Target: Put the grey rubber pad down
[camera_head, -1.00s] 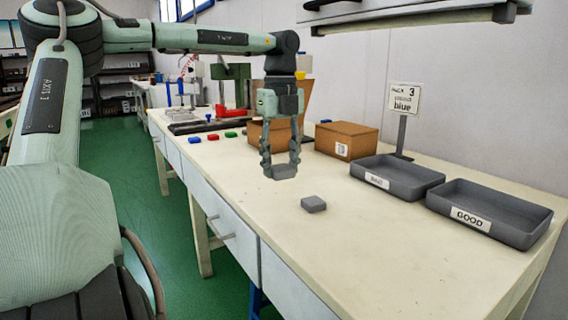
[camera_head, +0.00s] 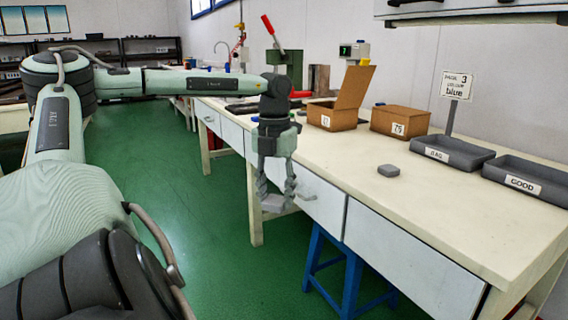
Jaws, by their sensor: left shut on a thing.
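My left gripper (camera_head: 275,197) is shut on a grey rubber pad (camera_head: 272,204), a small flat block between its fingertips. The gripper points down and shows against the table's front drawers and the green floor, left of the white tabletop. A second grey pad (camera_head: 388,170) lies flat on the tabletop, to the right of the gripper and apart from it. My right gripper is not in view.
The long white table (camera_head: 440,215) has bare room around the loose pad. Grey trays marked BAD (camera_head: 462,157) and GOOD (camera_head: 548,188) stand at the right, by a sign (camera_head: 456,86). Cardboard boxes (camera_head: 332,118) (camera_head: 399,121) stand behind. A blue stool (camera_head: 352,275) is below the table.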

